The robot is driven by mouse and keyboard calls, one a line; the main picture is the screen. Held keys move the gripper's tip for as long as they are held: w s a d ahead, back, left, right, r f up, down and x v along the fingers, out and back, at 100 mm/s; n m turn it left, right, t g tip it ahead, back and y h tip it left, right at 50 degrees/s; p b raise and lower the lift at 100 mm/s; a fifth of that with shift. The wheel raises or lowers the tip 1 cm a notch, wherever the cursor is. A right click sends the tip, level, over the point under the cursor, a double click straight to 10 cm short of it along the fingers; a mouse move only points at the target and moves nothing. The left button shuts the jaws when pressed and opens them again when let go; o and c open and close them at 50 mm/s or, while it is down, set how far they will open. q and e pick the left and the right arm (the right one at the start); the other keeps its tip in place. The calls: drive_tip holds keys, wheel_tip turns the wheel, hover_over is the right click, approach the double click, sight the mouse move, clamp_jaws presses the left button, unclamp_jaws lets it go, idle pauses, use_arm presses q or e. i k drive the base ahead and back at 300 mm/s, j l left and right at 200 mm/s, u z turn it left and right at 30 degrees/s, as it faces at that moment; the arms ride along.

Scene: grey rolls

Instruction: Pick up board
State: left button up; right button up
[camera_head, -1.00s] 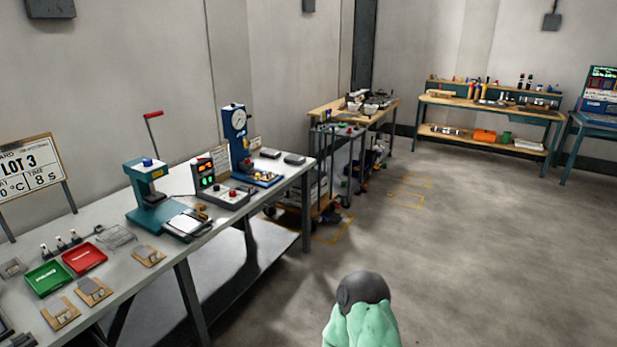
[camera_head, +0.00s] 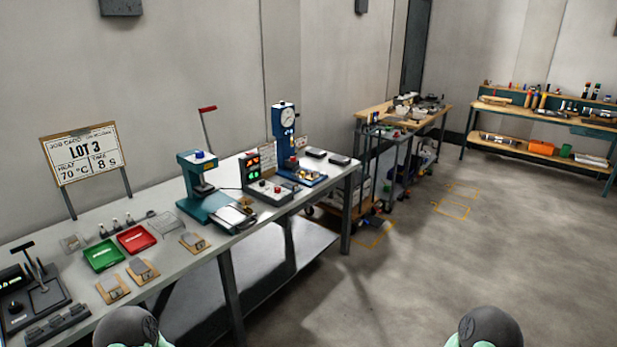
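Several flat wooden pieces that look like small boards lie on the long grey table, each with a grey part on top. One board (camera_head: 193,243) lies in front of the wire rack, a second board (camera_head: 142,271) in front of the red tray, and a third board (camera_head: 112,289) in front of the green tray. A framed job card board (camera_head: 86,157) reading LOT 3, 70 °C and 8 s stands on two legs at the table's back. Neither gripper is in view. Only rounded dark parts of my arms show at the bottom edge.
The grey table (camera_head: 255,234) holds a green tray (camera_head: 103,255), a red tray (camera_head: 137,239), a teal press (camera_head: 200,185), a control box (camera_head: 270,191) and a blue gauge press (camera_head: 284,140). A black fixture (camera_head: 38,296) stands at the left end.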

sight(312, 175)
drive_tip(key=i+l+u, duration=0.1)
drive_tip(key=u, duration=0.25)
drive_tip(key=i+l+u, duration=0.2)
drive_tip(key=u, duration=0.2)
drive_tip(key=i+l+u, duration=0.35)
drive_tip(key=k+j, duration=0.1)
